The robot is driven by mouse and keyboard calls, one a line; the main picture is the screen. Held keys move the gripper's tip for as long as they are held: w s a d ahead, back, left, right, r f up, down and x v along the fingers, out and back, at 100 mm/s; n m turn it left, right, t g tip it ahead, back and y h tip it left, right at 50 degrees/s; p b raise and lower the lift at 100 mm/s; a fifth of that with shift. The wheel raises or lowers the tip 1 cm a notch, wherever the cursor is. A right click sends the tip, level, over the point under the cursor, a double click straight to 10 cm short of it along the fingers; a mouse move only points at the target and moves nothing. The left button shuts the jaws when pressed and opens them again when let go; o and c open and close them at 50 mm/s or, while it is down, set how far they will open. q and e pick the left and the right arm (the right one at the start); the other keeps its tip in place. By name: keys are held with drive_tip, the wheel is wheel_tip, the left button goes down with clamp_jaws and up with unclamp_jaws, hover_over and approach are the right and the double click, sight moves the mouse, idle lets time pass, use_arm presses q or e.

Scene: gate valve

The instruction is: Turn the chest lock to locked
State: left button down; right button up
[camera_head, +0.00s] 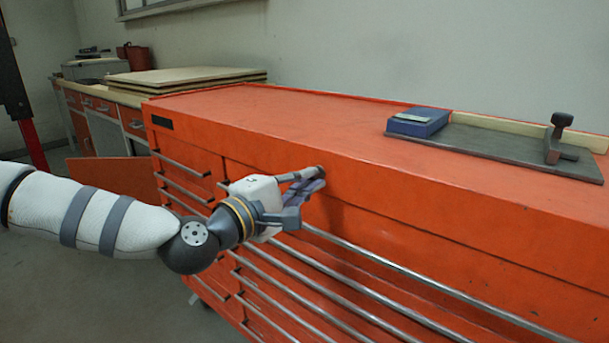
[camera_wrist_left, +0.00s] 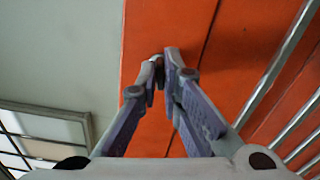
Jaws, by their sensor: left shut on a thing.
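The orange tool chest (camera_head: 410,210) fills the middle and right of the head view, with long metal drawer handles on its front. My left gripper (camera_head: 318,178) is at the upper front face of the chest, above the top long handle. My right gripper is in neither view.
A blue box (camera_head: 418,122) and a dark plate with an upright handle (camera_head: 555,140) rest on the chest top. Long drawer handles (camera_head: 400,262) stick out below my left gripper. A workbench with stacked boards (camera_head: 185,76) stands at the back left.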

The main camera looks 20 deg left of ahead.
use_arm(q)
drive_tip(key=shift+m+p, duration=0.35)
drive_tip(key=shift+m, duration=0.75)
drive_tip(key=c, duration=1.8)
unclamp_jaws()
drive_tip(key=shift+o, duration=0.2)
drive_tip(key=v, duration=1.2)
